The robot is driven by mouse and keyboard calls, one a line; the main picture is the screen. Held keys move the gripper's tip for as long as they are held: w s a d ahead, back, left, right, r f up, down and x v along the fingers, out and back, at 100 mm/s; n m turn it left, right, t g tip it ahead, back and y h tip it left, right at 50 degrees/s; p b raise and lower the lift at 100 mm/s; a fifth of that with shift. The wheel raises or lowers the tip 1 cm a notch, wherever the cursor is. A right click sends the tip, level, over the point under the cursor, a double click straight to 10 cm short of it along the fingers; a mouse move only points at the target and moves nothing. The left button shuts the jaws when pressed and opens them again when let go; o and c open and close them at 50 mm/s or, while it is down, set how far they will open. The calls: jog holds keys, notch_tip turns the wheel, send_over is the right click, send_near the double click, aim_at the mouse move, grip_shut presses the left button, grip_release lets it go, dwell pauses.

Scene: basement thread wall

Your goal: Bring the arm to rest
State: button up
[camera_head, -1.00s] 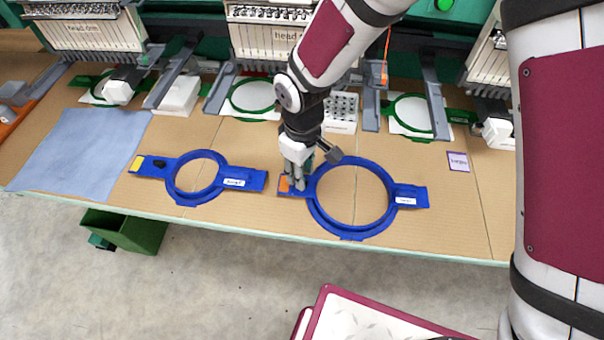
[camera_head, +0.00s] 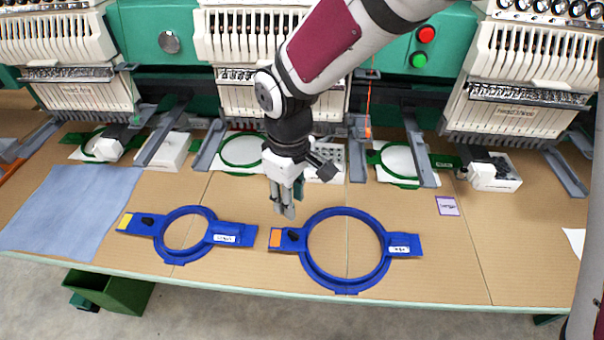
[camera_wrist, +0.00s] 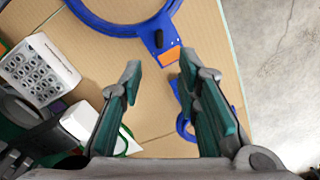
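My gripper (camera_head: 287,208) hangs over the table (camera_head: 330,201), just behind the orange-marked left end of the large blue hoop (camera_head: 347,286). In the wrist view, my gripper (camera_wrist: 160,72) has its two teal-padded fingers spread apart with nothing between them. The large blue hoop (camera_wrist: 112,28) lies flat beyond the fingertips, with its orange patch (camera_wrist: 170,57) and black knob visible. The arm reaches down from the upper right in the head view.
A smaller blue hoop (camera_head: 232,233) with a yellow end lies left of the large one. A blue cloth (camera_head: 70,205) covers the left. Embroidery machines (camera_head: 270,40) with green hoops (camera_head: 241,150) stand behind. A green bin (camera_head: 112,291) sits below the front edge. A purple-edged card (camera_head: 447,206) lies right.

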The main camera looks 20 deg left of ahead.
jog(key=w+d+r+m+t, duration=0.1)
jog(key=d+r+m, duration=0.2)
jog(key=d+r, duration=0.5)
jog(key=w+d+r+m+t, duration=0.1)
jog(key=d+r+m, duration=0.2)
jog(key=d+r, duration=0.5)
jog(key=s+d+r+m+t, duration=0.1)
jog(key=s+d+m, duration=0.3)
jog(key=d, duration=0.5)
jog(key=s+d+r+m+t, duration=0.2)
jog(key=s+d+m, duration=0.3)
jog(key=s+d, duration=0.3)
jog(key=shift+d+r, duration=0.5)
jog(key=shift+d, duration=0.25)
